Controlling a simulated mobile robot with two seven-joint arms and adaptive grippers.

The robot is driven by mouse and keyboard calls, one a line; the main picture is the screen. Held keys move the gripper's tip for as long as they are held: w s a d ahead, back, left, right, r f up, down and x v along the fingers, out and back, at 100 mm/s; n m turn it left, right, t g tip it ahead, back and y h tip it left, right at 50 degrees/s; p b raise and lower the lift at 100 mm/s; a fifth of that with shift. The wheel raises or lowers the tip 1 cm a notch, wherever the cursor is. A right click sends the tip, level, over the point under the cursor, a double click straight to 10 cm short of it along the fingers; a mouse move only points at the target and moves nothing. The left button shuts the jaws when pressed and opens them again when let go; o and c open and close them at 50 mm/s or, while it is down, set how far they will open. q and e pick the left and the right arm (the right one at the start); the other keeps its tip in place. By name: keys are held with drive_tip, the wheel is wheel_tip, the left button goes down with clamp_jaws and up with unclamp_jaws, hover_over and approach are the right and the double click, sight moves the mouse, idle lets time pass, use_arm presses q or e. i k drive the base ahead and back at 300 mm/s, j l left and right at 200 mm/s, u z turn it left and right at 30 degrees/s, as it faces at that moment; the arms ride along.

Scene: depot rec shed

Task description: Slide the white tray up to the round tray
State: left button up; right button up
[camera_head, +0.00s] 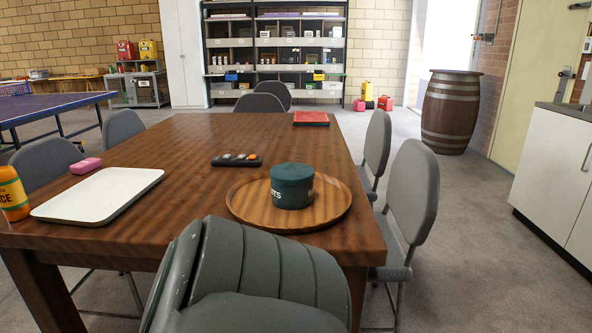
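The white tray (98,195) lies flat on the left part of the brown wooden table (190,225), near its front edge. The round wooden tray (246,203) lies on the right part of the table, with a wide gap of bare wood between the two. A dark green round tin (292,186) with partly visible white lettering stands on the round tray. Neither of my grippers shows in the head view.
An orange bottle (12,194) stands left of the white tray, and a pink block (85,166) lies just behind it. A black holder (237,160) and a red book (311,118) lie farther back.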

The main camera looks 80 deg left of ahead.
sight(97, 200)
drive_tip(key=u, duration=3.7)
drive_tip(key=i+j+z, duration=0.1)
drive_tip(key=j, duration=0.3)
drive_tip(key=i+j+z, duration=0.1)
drive_tip(key=j, duration=0.3)
drive_tip(key=i+j+z, duration=0.15)
drive_tip(key=j, duration=0.25)
drive_tip(key=i+j+z, duration=0.1)
drive_tip(key=j, duration=0.3)
drive_tip(key=i+j+z, duration=0.1)
drive_tip(key=j+z, duration=0.15)
drive_tip(key=j, duration=0.3)
drive_tip(key=j+z, duration=0.25)
drive_tip(key=j, duration=0.3)
drive_tip(key=j+z, duration=0.25)
drive_tip(key=j, duration=0.3)
drive_tip(key=j+z, duration=0.25)
drive_tip(key=j, duration=0.3)
drive_tip(key=k+j+z, duration=0.2)
drive_tip(key=j, duration=0.35)
drive_tip(key=j+z, duration=0.25)
drive_tip(key=j, duration=0.3)
